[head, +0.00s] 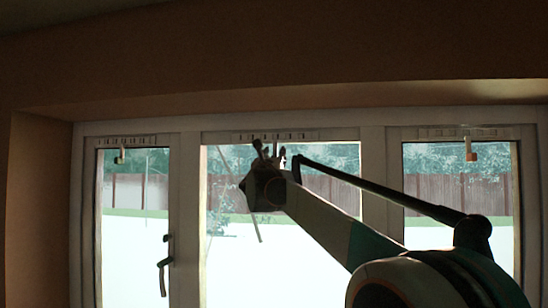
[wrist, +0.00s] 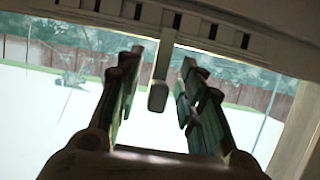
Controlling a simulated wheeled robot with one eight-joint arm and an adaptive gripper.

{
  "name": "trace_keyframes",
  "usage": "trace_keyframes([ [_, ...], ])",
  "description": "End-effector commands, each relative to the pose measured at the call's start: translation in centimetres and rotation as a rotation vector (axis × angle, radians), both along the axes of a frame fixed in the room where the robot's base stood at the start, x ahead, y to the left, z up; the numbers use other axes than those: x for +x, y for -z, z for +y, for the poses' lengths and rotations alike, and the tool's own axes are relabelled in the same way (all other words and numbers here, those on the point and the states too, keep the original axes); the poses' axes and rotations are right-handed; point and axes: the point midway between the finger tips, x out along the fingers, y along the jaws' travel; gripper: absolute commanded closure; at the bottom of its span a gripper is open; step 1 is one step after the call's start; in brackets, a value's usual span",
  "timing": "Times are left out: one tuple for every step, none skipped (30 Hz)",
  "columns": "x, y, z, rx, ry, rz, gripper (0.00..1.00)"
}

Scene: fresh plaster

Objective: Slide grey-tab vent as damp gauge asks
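The middle vent (head: 300,135) is a pale slotted strip on the top frame of the window's central pane. It also shows in the wrist view (wrist: 225,38), with several dark slots. A stem hangs from it, ending in a grey tab (wrist: 157,98). My gripper (head: 269,152) is raised in front of this vent. In the wrist view its two fingers (wrist: 162,62) stand apart, one on each side of the stem and tab, with a visible gap on both sides. The tab is mostly hidden in the head view. I see no damp gauge.
A right vent (head: 440,133) has an orange-red tab (head: 471,152). A window handle (head: 164,268) sits on the left pane's frame. The brown reveal overhangs the window top.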

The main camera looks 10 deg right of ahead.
Motion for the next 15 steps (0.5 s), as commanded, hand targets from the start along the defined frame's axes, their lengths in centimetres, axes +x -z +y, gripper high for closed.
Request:
trace_keyframes([
  [0.0,0.0,0.0,0.0,0.0,0.0,0.74],
  [0.0,0.0,0.0,0.0,0.0,0.0,0.81],
  [0.0,0.0,0.0,0.0,0.0,0.0,0.9],
  [0.0,0.0,0.0,0.0,0.0,0.0,0.97],
  [0.0,0.0,0.0,0.0,0.0,0.0,1.0],
  [0.0,0.0,0.0,0.0,0.0,0.0,1.0],
  [0.0,0.0,0.0,0.0,0.0,0.0,1.0],
  [0.0,0.0,0.0,0.0,0.0,0.0,1.0],
  [0.0,0.0,0.0,0.0,0.0,0.0,1.0],
  [0.0,0.0,0.1,0.0,0.0,0.0,1.0],
  [0.0,0.0,0.1,0.0,-0.001,0.0,1.0],
  [0.1,-0.1,0.4,0.0,-0.001,0.0,1.0],
  [0.2,-0.1,0.6,-0.001,-0.002,0.0,1.0],
  [0.3,-0.2,0.8,0.0,-0.002,0.0,1.0],
  [0.5,-0.2,1.1,0.0,-0.002,0.0,1.0],
])
